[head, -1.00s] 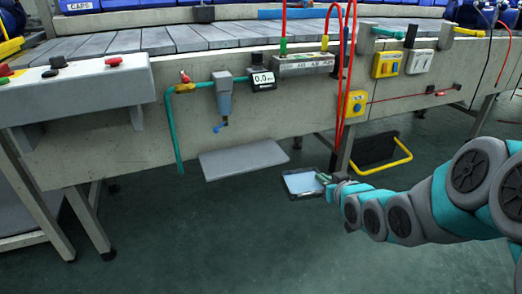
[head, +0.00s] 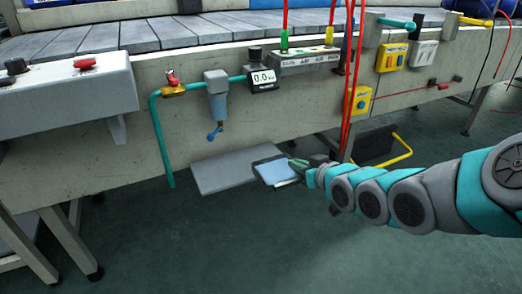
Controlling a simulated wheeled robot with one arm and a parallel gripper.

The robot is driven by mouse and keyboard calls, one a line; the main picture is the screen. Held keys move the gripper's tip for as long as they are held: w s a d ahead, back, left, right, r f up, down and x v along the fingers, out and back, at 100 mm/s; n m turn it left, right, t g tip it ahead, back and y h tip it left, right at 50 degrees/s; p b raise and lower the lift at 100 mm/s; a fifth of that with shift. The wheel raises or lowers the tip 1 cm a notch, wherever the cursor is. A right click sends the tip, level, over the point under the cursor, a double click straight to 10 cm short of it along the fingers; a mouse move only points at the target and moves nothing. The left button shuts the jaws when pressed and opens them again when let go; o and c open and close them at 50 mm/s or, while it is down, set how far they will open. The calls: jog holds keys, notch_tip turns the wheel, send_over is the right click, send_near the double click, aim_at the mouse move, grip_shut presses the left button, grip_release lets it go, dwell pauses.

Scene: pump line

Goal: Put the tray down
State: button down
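The tray (head: 272,170) is small and shallow, with a dark rim and a pale blue inside. It is at the end of my arm, low in front of the machine. My gripper (head: 297,168) is at the tray's right edge and appears shut on it; the fingertips are small and partly hidden. A flat grey shelf (head: 218,174) juts out below the machine's front panel. In the picture the tray overlaps the shelf's right end. I cannot tell whether the two touch.
A filter bowl (head: 217,98), a teal pipe (head: 163,140) and a gauge reading 0.0 (head: 263,78) are on the panel above. Red hoses (head: 347,110) hang behind my gripper. A yellow-handled dark item (head: 390,158) stands behind my arm. The shelf's visible top looks bare.

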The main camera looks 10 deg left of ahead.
jog(key=shift+w+a+r+p, duration=0.3)
jog(key=shift+w+p, duration=0.3)
jog(key=shift+p, duration=0.3)
jog(key=w+a, duration=0.1)
jog(key=w, duration=0.3)
jog(key=w+a+f, duration=0.1)
jog(key=w+a, duration=0.1)
jog(key=w, duration=0.3)
jog(key=w+a+f, duration=0.1)
jog(key=w+a, duration=0.1)
jog(key=w, duration=0.2)
jog(key=shift+w+a+p, duration=0.1)
jog(key=shift+w+p, duration=0.25)
jog(key=shift+p, duration=0.05)
jog(key=shift+f+b, duration=0.45)
jog(key=shift+f, duration=1.4)
jog(key=shift+r, duration=0.1)
jog(key=c, duration=1)
grip_release()
jog(key=shift+c, duration=0.2)
